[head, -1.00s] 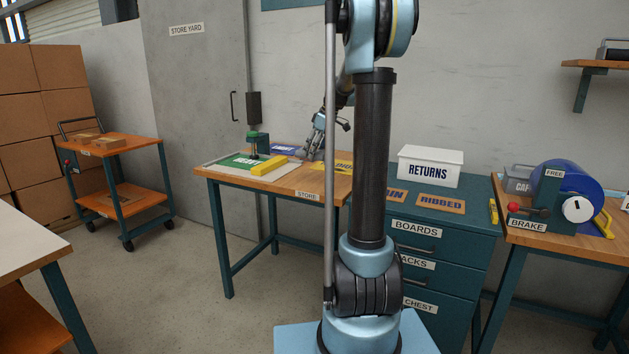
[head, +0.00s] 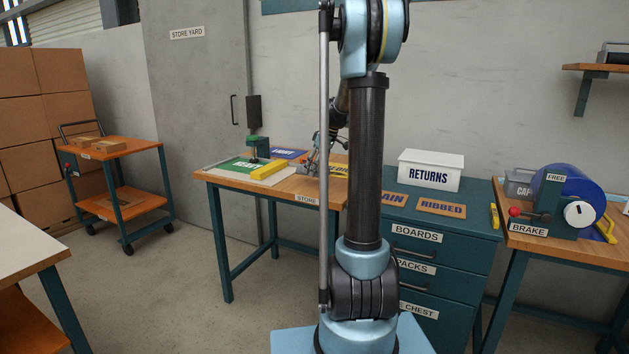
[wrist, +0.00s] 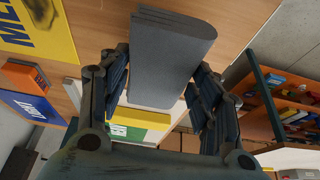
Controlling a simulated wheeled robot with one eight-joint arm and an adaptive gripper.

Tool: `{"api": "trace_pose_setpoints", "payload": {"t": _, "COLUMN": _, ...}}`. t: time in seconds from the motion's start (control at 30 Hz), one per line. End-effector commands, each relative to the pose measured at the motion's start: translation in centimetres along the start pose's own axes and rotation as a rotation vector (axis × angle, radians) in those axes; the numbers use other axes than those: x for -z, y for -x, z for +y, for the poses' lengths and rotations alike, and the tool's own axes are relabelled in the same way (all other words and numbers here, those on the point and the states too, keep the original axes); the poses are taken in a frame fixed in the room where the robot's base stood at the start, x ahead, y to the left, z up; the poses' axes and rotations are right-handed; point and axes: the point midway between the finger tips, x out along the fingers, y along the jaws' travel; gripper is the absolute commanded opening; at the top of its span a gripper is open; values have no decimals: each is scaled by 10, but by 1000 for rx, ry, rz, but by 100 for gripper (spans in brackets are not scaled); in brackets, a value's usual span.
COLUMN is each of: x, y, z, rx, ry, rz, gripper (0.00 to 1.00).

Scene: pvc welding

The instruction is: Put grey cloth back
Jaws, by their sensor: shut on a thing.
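A folded grey cloth (wrist: 172,52) shows in the wrist view between the fingers of my gripper (wrist: 160,75), which is shut on it. The cloth's folded layers show along its upper edge. In the head view my gripper (head: 315,152) is above the back right of the table marked STORE (head: 283,188), partly hidden by my own arm. I cannot make out the cloth in the head view. Whether the cloth touches the table is not clear.
The STORE table holds a green board (head: 240,164), a yellow bar (head: 270,171), a blue sign (head: 288,153) and a yellow sign (head: 337,168). A RETURNS box (head: 430,170) stands on the teal drawer cabinet (head: 450,232) to the right. An orange-topped cart (head: 122,147) is at left.

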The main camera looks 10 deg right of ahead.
Motion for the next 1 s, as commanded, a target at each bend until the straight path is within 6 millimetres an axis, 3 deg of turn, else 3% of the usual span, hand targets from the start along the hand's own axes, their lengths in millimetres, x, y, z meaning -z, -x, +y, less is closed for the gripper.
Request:
{"api": "trace_pose_setpoints", "payload": {"t": 0.4, "x": -16, "y": -38, "z": 0, "rx": 0, "ry": 0, "rz": 0, "gripper": 36}}
{"api": "trace_pose_setpoints", "payload": {"t": 0.77, "x": -17, "y": -42, "z": 0, "rx": 0, "ry": 1, "rz": 0, "gripper": 36}}
{"api": "trace_pose_setpoints", "payload": {"t": 0.8, "x": -17, "y": -42, "z": 0, "rx": 0, "ry": 1, "rz": 0, "gripper": 65}}
{"api": "trace_pose_setpoints", "payload": {"t": 0.87, "x": -16, "y": -42, "z": 0, "rx": 0, "ry": 1, "rz": 0, "gripper": 78}}
{"api": "trace_pose_setpoints", "payload": {"t": 1.0, "x": -16, "y": -42, "z": -1, "rx": 1, "ry": 1, "rz": 0, "gripper": 78}}
